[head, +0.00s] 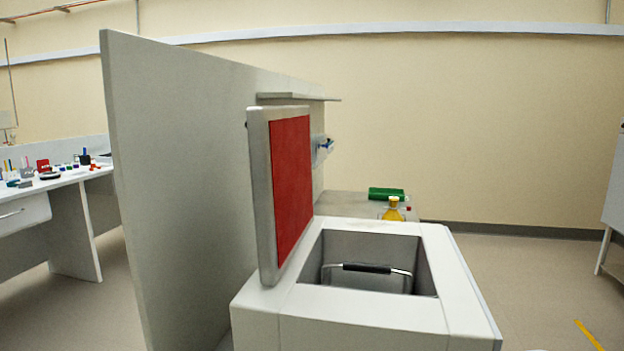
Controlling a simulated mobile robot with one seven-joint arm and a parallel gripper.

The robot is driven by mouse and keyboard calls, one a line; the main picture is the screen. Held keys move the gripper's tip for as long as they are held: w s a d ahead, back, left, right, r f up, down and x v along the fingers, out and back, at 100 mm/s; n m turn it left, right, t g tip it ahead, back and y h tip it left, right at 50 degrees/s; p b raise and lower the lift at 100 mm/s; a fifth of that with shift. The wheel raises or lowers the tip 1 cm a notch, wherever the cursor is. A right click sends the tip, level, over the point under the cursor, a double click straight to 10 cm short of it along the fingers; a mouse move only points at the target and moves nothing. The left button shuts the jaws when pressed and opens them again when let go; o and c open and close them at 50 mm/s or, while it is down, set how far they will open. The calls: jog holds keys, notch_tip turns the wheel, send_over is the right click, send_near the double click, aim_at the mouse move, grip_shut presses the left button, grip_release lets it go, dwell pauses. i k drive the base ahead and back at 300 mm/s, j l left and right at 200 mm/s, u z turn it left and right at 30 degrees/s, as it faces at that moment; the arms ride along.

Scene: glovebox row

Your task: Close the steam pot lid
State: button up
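The steam pot (360,312) is a white box with a square opening, in the lower middle of the head view. Its lid (292,190) stands open and almost upright along the left side of the opening. The lid has a grey rim and a red inner face turned to the right. Inside the opening is a metal basket or bin with a black-gripped handle (366,268). My gripper is not in view.
A tall grey partition (180,180) stands close to the left of the pot. A bench (60,181) with small items is at far left. Floor right of the pot is clear.

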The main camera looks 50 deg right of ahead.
aim_at(280, 138)
jog(key=i+j+z, duration=0.25)
jog(key=z, duration=0.2)
jog(key=i+j+z, duration=0.2)
jog(key=z, duration=0.25)
jog(key=i+j+z, duration=0.15)
jog(key=j+z, duration=0.7)
jog(key=i+j+z, duration=0.1)
jog(key=j+z, duration=0.2)
jog(key=j, duration=0.2)
jog(key=j+z, duration=0.3)
jog(key=j, duration=0.2)
jog(key=k+l+z, duration=0.15)
jog(key=z, duration=0.2)
jog(key=k, duration=0.05)
